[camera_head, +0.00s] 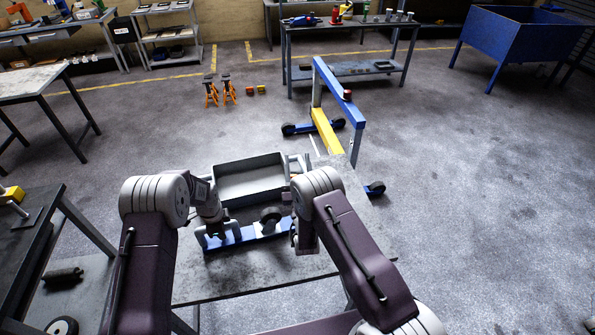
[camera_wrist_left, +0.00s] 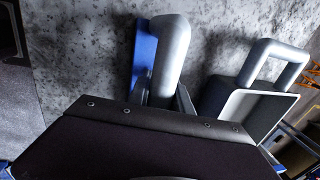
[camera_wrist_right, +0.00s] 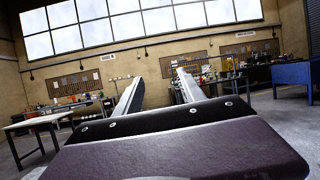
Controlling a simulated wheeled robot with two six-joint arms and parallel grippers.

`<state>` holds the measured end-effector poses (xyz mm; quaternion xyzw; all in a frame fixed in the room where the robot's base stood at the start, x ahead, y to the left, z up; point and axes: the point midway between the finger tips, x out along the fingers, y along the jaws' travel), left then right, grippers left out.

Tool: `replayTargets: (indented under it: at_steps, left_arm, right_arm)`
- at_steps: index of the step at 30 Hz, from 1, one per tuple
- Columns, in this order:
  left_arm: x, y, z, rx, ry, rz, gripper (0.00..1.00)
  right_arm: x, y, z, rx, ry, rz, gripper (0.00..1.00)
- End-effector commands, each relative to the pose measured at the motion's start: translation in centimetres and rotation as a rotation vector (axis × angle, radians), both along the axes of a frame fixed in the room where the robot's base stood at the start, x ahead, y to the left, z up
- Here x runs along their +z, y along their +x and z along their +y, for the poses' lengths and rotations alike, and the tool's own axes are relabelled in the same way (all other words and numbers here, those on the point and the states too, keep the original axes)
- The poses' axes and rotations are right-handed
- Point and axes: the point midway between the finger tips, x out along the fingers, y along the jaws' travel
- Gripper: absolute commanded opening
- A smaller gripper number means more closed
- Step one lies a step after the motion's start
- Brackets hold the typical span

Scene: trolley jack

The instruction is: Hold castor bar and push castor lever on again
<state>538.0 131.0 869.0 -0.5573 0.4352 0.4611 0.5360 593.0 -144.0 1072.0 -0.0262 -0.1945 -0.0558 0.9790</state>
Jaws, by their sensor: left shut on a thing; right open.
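The blue castor bar (camera_head: 240,238) lies on the near worktable, with a grey handle at its left end and a dark castor (camera_head: 270,216) toward its right. My left gripper (camera_head: 214,226) points down and is shut on the grey handle. In the left wrist view the handle (camera_wrist_left: 172,50) runs between the fingers, beside the blue bar (camera_wrist_left: 145,50). My right gripper (camera_wrist_right: 158,85) is open and empty, level and pointing away toward the far wall; its fingers are partly hidden by my arm in the head view. I cannot make out the castor lever.
A grey tray (camera_head: 250,180) stands just behind the bar; its tube handle shows in the left wrist view (camera_wrist_left: 282,60). A blue and yellow frame (camera_head: 325,130) on castors stands beyond. Orange stands (camera_head: 220,92) are on the floor. The floor at right is clear.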

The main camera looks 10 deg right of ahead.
Motion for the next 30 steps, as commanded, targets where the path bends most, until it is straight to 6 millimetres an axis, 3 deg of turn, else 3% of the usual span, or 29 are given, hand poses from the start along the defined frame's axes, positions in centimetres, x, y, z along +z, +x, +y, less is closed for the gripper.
replayTargets:
  at_steps: [11,14,18,20,25,30]
  left_arm:
    - [-0.1,-0.2,0.1,-0.004,0.003,0.005,0.00]
    - [-0.1,-0.2,0.1,-0.004,0.003,0.005,0.00]
    - [-0.1,-0.2,0.0,-0.004,0.003,0.005,0.00]
    - [-0.1,-0.2,0.1,-0.004,0.003,0.005,0.00]
    - [-0.1,-0.2,0.1,-0.004,0.003,0.005,0.00]
    - [-0.1,-0.1,0.1,-0.004,0.003,0.004,0.00]
  right_arm:
    - [-0.2,-0.1,0.1,0.001,0.000,0.007,0.47]
    - [-3.8,-1.6,0.8,0.009,-0.002,0.111,0.47]
    - [-10.1,-5.5,1.5,0.008,-0.018,0.314,0.47]
    - [-11.7,-6.8,1.5,0.005,-0.027,0.367,0.47]
    - [-12.7,-7.4,1.4,-0.001,-0.030,0.402,0.47]
    - [-12.5,-4.8,1.0,-0.004,-0.026,0.395,0.47]
